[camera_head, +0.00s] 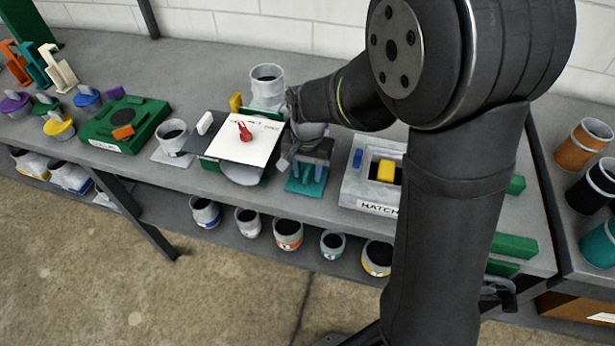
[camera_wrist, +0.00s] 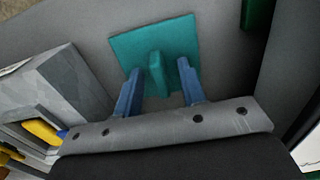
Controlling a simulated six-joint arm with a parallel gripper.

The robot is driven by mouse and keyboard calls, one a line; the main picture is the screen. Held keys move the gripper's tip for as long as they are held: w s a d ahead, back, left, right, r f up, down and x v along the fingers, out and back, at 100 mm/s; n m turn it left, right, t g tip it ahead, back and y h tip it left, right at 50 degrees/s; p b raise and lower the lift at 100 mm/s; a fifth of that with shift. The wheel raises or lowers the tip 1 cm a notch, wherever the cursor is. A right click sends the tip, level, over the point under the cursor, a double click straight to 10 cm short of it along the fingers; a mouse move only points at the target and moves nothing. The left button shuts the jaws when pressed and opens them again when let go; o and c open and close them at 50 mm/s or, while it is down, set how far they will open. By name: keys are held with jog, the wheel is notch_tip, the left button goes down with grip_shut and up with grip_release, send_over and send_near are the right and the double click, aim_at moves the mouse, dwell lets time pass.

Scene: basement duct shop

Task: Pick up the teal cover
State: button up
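The teal cover (camera_head: 306,185) is a flat square plate with an upright fin on top. It lies on the grey bench below my gripper, just left of the hatch box. In the wrist view the cover (camera_wrist: 135,50) shows most of its plate, with the fin standing in the middle. My gripper (camera_wrist: 158,70) is open, its two blue fingers on either side of the fin with a gap on each side. In the head view my gripper (camera_head: 307,165) is right over the cover and partly hides it.
A grey box marked HATCH (camera_head: 370,203) with a yellow block stands close right. A white panel with a red handle (camera_head: 244,130) is close left, and a grey cylinder (camera_head: 267,85) stands behind. The green box (camera_head: 126,124) is farther left. Several cups sit on the lower shelf.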

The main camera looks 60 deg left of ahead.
grip_shut()
